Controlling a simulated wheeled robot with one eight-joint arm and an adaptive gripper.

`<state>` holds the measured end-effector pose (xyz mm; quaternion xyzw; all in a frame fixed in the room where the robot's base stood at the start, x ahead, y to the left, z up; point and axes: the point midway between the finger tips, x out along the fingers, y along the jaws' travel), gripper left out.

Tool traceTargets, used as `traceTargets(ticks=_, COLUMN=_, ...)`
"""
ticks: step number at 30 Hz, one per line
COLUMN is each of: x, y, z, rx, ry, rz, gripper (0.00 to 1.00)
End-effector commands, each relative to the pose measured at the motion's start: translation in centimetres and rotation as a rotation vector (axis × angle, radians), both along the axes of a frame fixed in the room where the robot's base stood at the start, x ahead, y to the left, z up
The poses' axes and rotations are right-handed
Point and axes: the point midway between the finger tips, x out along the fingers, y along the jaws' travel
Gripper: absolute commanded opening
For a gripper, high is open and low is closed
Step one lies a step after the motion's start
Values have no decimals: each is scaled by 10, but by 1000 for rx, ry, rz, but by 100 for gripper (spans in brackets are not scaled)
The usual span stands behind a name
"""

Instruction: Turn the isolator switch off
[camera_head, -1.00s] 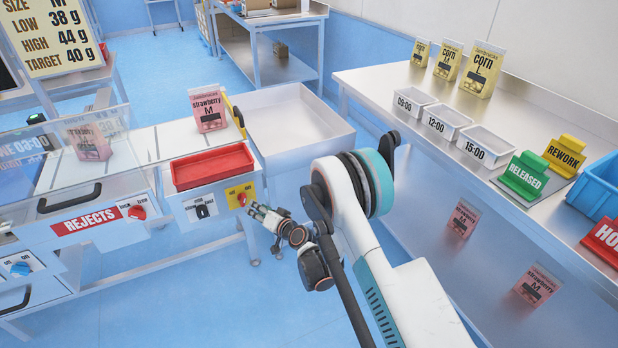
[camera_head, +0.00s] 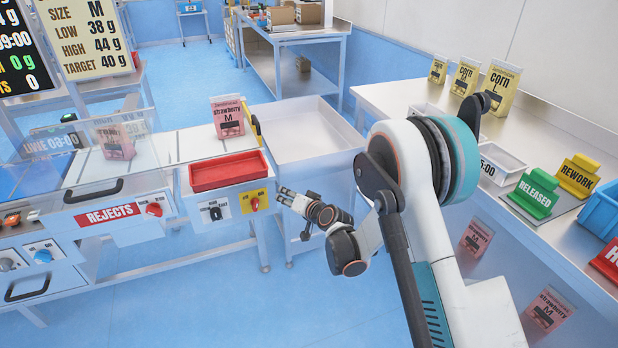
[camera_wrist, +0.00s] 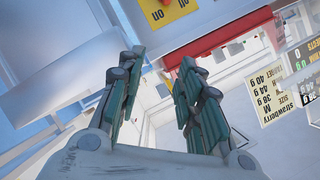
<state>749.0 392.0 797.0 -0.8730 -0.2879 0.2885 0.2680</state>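A yellow plate with a red rotary knob, which looks like the isolator switch (camera_head: 255,203), is on the front of the bench below the red tray. It also shows at the top of the wrist view (camera_wrist: 160,12), partly cut off, with "ON" lettering. The knob's exact setting is too small to tell. My gripper (camera_head: 283,196) is just right of the plate in the head view, pointing left toward it and apart from the knob. In the wrist view my gripper's (camera_wrist: 162,60) two fingers are spread with nothing between them.
A black switch on a white plate (camera_head: 215,213) sits just left of the yellow plate. The red tray (camera_head: 228,171) is above both. A red knob (camera_head: 153,209) is beside the REJECTS drawer. A steel bin (camera_head: 310,150) stands behind my gripper. Open floor lies below.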

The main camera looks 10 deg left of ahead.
Motion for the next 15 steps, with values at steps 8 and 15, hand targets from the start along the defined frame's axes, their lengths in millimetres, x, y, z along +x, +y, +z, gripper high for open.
traceTargets(ticks=8, x=0, y=-25, z=42, rx=-52, ry=5, rz=-10, gripper=33)
traceTargets(ticks=15, x=-4, y=-47, z=74, rx=-97, ry=11, rz=-20, gripper=33)
